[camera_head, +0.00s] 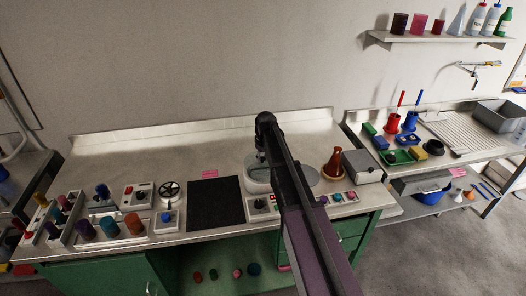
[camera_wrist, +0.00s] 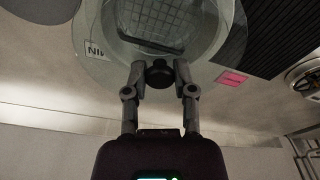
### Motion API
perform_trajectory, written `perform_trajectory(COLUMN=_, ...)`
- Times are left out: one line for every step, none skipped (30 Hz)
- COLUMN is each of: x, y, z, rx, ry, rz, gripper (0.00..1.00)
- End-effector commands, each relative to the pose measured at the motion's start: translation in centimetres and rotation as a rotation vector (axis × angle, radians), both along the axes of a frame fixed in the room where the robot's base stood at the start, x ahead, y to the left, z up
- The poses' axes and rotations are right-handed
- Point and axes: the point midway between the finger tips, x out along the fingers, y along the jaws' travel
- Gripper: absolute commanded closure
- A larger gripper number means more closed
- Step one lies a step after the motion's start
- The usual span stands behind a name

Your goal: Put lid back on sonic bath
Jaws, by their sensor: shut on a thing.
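The sonic bath (camera_head: 256,186) is a round, pale vessel on the bench, partly hidden behind my arm in the head view. In the wrist view its open inside, with a mesh basket (camera_wrist: 160,18), shows through the clear lid. My gripper (camera_wrist: 159,70) is shut on the black knob of the transparent round lid (camera_wrist: 104,58). The lid is over the bath, seemingly a little off centre. I cannot tell whether it touches the rim. In the head view my gripper (camera_head: 261,157) is just above the bath's back part.
A black mat (camera_head: 215,204) and pink label (camera_head: 209,174) lie left of the bath. Right of it are a grey disc (camera_head: 313,175), an amber flask (camera_head: 333,166) and a grey box (camera_head: 363,168). The bench's back strip is clear.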

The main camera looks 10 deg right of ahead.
Motion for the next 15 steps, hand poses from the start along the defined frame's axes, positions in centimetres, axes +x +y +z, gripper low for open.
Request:
perform_trajectory(x=0.0, y=0.0, z=0.9, rx=0.000, ry=0.000, rz=0.000, gripper=1.00)
perform_trajectory(x=0.0, y=0.0, z=1.2, rx=0.000, ry=0.000, rz=0.000, gripper=1.00)
perform_trajectory(x=0.0, y=0.0, z=1.6, rx=0.000, ry=0.000, rz=0.000, gripper=1.00)
perform_trajectory(x=0.0, y=-0.1, z=1.9, rx=0.000, ry=0.000, rz=0.000, gripper=1.00)
perform_trajectory(x=0.0, y=-0.1, z=2.2, rx=0.000, ry=-0.001, rz=0.000, gripper=1.00)
perform_trajectory(x=0.0, y=-0.1, z=2.5, rx=0.000, ry=-0.001, rz=0.000, gripper=1.00)
perform_trajectory(x=0.0, y=-0.1, z=2.8, rx=0.000, ry=-0.001, rz=0.000, gripper=1.00)
perform_trajectory(x=0.0, y=-0.1, z=3.0, rx=0.000, ry=-0.001, rz=0.000, gripper=1.00)
perform_trajectory(x=0.0, y=-0.1, z=3.1, rx=0.000, ry=-0.001, rz=0.000, gripper=1.00)
perform_trajectory(x=0.0, y=-0.1, z=3.2, rx=0.000, ry=-0.001, rz=0.000, gripper=1.00)
perform_trajectory(x=0.0, y=-0.1, z=3.3, rx=0.000, ry=-0.001, rz=0.000, gripper=1.00)
perform_trajectory(x=0.0, y=-0.1, z=3.3, rx=0.000, ry=-0.001, rz=0.000, gripper=1.00)
perform_trajectory(x=0.0, y=-0.1, z=3.3, rx=0.000, ry=-0.001, rz=0.000, gripper=1.00)
perform_trajectory(x=0.0, y=-0.1, z=3.3, rx=0.000, ry=-0.001, rz=0.000, gripper=1.00)
perform_trajectory(x=0.0, y=-0.1, z=3.3, rx=0.000, ry=-0.001, rz=0.000, gripper=1.00)
